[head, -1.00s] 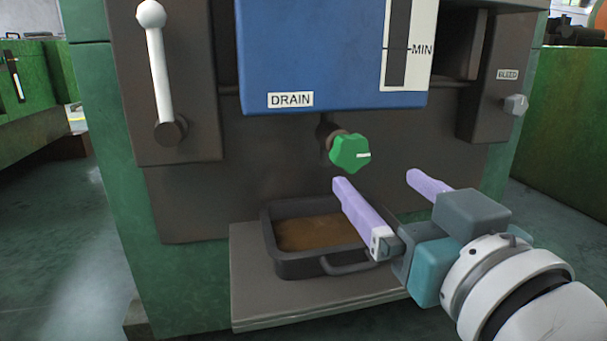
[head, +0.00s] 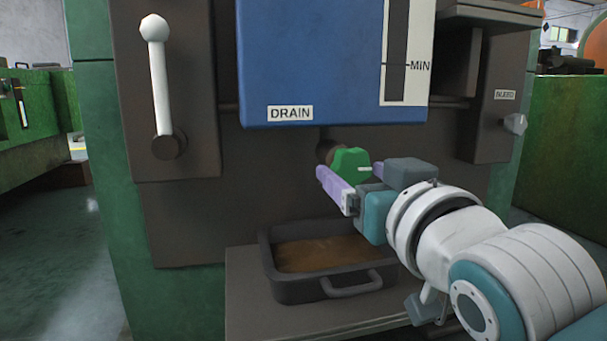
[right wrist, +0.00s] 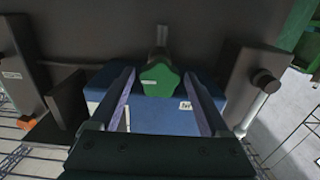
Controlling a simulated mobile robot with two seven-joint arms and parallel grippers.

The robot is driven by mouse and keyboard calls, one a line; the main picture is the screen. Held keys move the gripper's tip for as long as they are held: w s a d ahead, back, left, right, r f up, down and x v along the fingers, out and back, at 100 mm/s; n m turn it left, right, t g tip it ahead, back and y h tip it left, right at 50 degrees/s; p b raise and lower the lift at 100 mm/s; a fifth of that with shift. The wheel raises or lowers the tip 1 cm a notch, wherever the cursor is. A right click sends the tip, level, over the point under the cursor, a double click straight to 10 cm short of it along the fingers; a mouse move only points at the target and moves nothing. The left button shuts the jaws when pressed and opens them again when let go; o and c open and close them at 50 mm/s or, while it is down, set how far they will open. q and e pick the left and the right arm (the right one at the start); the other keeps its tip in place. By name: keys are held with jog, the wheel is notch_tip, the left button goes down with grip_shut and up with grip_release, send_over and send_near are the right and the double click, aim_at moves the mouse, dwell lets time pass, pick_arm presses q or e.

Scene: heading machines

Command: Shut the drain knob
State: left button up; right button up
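The drain knob (head: 349,161) is a green lobed knob with a white mark, on a short stem below the blue tank's DRAIN label (head: 290,113). My right gripper (head: 346,170) is at the knob, with one lilac finger on its left side; the other finger is mostly hidden. In the right wrist view, the knob (right wrist: 160,80) sits between the two open fingers (right wrist: 160,74), with a gap showing on each side. The white mark points right in the head view. My left gripper is out of view.
A dark tray (head: 300,290) with brown liquid stands on a ledge below the knob. A white-handled lever (head: 158,90) is at the left, a BLEED knob (head: 515,123) at the right. The blue tank (head: 310,60) overhangs just above the knob.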

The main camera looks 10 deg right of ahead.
jog(key=c, duration=1.1)
